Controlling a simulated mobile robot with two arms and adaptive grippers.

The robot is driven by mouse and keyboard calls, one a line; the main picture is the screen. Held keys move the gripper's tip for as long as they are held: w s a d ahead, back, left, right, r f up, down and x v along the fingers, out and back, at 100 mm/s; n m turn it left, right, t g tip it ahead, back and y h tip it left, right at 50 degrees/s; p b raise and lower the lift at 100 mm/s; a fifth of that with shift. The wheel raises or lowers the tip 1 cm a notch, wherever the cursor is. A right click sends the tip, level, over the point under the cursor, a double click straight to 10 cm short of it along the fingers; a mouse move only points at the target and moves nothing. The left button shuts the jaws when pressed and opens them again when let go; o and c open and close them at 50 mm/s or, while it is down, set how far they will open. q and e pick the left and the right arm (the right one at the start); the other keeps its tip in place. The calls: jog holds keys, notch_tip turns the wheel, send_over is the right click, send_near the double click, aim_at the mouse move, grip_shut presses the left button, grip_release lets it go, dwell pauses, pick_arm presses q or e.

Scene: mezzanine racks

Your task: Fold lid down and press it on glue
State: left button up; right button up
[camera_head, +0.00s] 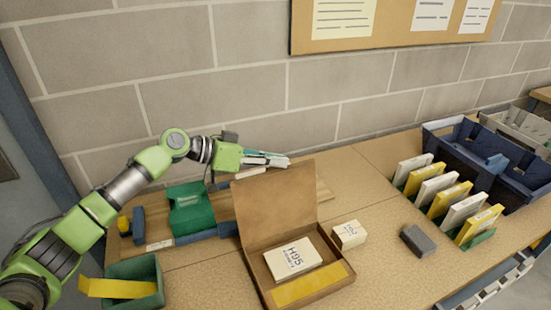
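An open brown cardboard box (346,287) sits on the table at the front middle. Its lid (275,200) stands up from the back edge, tilted back. A white carton marked H95 (291,258) lies inside, with a yellow strip (309,285) along the front; I cannot tell if it bears glue. My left gripper (277,160) is behind the lid, near its top edge, pointing right. Whether it touches the lid is unclear, and whether its fingers are open or shut cannot be made out. My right gripper is not in view.
A green device (190,209) stands left of the lid, and a green bin with a yellow piece (118,288) at front left. A small white carton (348,235), a dark grey block (418,241), a rack of yellow and white packs (451,199) and blue bins (460,141) stand right.

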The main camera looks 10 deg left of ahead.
pick_arm(q)
grip_shut()
jog(key=shift+s, duration=0.1)
